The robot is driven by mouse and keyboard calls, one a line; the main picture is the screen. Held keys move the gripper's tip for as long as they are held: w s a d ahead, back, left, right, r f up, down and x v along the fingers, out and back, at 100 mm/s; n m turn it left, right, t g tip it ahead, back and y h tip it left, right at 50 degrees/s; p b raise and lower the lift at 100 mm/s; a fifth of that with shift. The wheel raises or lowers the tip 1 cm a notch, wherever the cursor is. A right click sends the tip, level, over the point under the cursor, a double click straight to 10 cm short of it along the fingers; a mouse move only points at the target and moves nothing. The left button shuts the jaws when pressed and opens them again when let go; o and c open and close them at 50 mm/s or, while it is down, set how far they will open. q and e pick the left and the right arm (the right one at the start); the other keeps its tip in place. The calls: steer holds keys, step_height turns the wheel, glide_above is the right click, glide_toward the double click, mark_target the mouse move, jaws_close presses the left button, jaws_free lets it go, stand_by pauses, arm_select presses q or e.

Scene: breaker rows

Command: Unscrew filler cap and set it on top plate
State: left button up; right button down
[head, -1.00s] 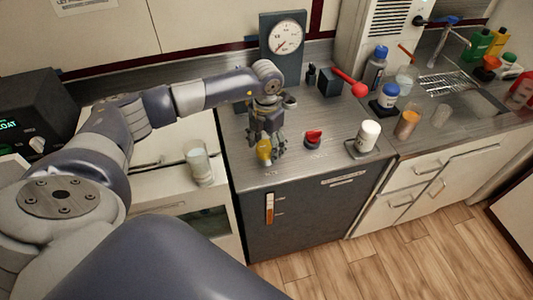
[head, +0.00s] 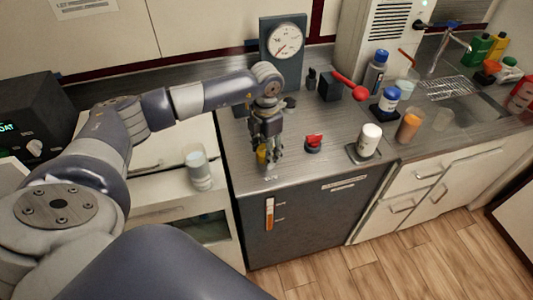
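The yellow filler cap (head: 261,155) shows on the metal top plate (head: 312,172) of the dark cabinet, near its front left. My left gripper (head: 267,163) points down over the cap, with its fingers around or just beside it. The fingers hide most of the cap, so I cannot tell whether they are open or closed on it, or whether the cap is seated. My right gripper is out of view.
A red-topped knob (head: 313,143) stands right of the gripper, and a white bottle (head: 369,139) on a small tray stands further right. A red-ended lever (head: 356,91) and a gauge panel (head: 281,60) stand behind. The plate between knob and bottle is clear.

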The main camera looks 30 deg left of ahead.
arm_select(q)
steer(key=n+p, duration=0.1)
steer(key=n, duration=0.7)
steer(key=shift+n, duration=0.3)
steer(key=shift+r+p, duration=0.1)
steer(key=shift+p, duration=0.3)
steer(key=shift+r+p, duration=1.55)
steer(key=shift+r, duration=0.85)
